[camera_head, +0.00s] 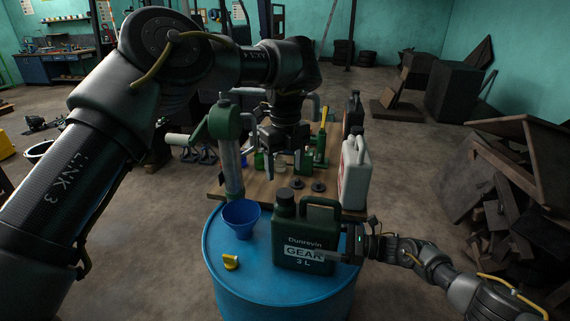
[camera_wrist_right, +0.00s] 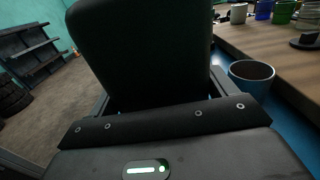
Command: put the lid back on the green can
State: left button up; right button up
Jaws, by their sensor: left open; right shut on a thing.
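My right gripper (camera_head: 345,246) is shut on the can's right side. In the right wrist view the can (camera_wrist_right: 140,50) is a large dark shape between the fingers. My left gripper (camera_head: 285,163) is open and points down over the wooden table (camera_head: 262,198), behind the can. Two dark round lid-like pieces (camera_head: 297,184) (camera_head: 319,187) lie on the table near it.
A blue funnel (camera_head: 241,217) and a small yellow piece (camera_head: 231,262) sit on the drum left of the can. A green hand pump (camera_head: 230,135) stands behind the funnel. A white jug (camera_head: 355,175) stands at the table's right. Scrap panels (camera_head: 505,185) are piled at right.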

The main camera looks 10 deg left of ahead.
aim_at(285, 192)
pick_arm(q)
jog(key=shift+f, duration=3.9)
jog(key=shift+c, duration=0.2)
jog(key=c, duration=1)
jog(key=o, duration=1.1)
jog(key=shift+o, duration=0.2)
jog(key=shift+r, duration=0.1)
notch_tip(285, 192, up, 12)
